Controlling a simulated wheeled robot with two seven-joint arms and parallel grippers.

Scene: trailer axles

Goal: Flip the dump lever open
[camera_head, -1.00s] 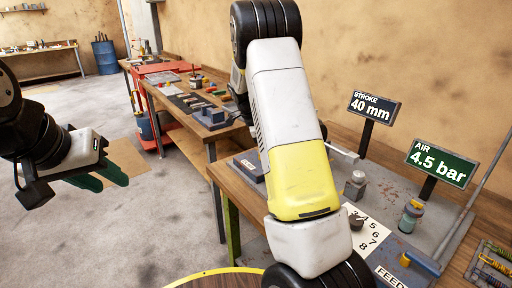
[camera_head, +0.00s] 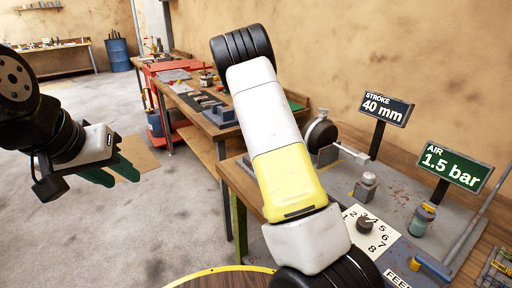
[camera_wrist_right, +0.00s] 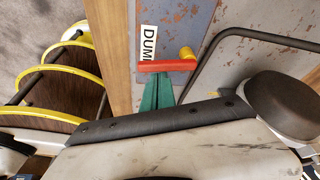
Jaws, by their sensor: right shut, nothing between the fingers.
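In the right wrist view the dump lever (camera_wrist_right: 165,66) is a red bar lying crosswise, with a yellow part (camera_wrist_right: 187,54) at its right end. It lies beside a white label (camera_wrist_right: 149,43) reading "DUM", the rest covered. My right gripper (camera_wrist_right: 157,80) is shut and empty; its green fingertips are right at the lever's near edge, and I cannot tell whether they touch it. The lever and right gripper do not show in the head view. My left gripper (camera_head: 112,174) is open and empty above the floor at left.
The bench carries a "STROKE 40 mm" sign (camera_head: 385,108), an "AIR 1.5 bar" sign (camera_head: 453,167), a numbered dial (camera_head: 365,224) and a blue-and-yellow part (camera_head: 432,268).

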